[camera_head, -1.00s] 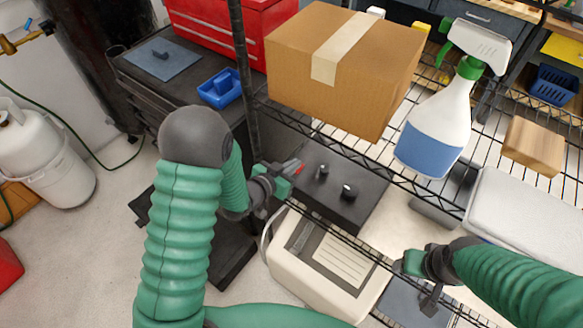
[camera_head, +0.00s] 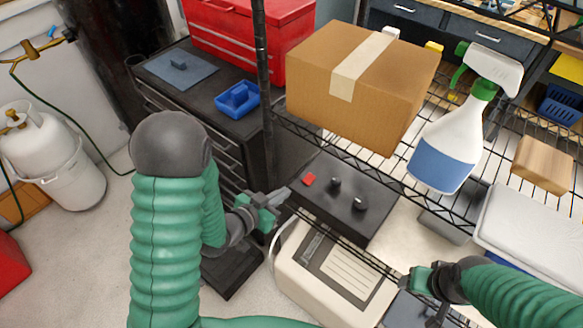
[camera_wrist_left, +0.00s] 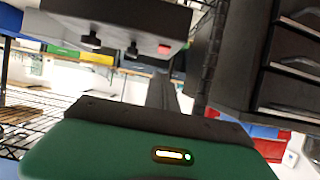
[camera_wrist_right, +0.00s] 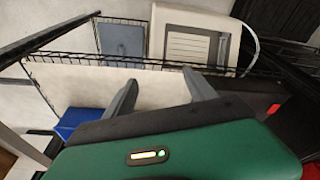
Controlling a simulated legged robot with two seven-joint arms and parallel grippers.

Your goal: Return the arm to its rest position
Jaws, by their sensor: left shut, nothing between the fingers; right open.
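My left arm comes in from the left, and its green and grey gripper (camera_head: 281,198) is shut and empty. It is just off the front left edge of a black box (camera_head: 345,213) with two knobs and a red button (camera_head: 309,179). The left wrist view shows the shut fingers (camera_wrist_left: 163,92), with the black box (camera_wrist_left: 115,14) upside down beyond them. My right gripper (camera_head: 407,277) is at the lower right, open; its two spread fingers show in the right wrist view (camera_wrist_right: 162,92) with nothing between them.
A wire shelf carries a cardboard box (camera_head: 340,108), a spray bottle (camera_head: 453,145) and a wooden block (camera_head: 543,164). A cream device (camera_head: 325,285) sits below the black box. A dark cabinet with a blue tray (camera_head: 237,98) stands behind my left arm.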

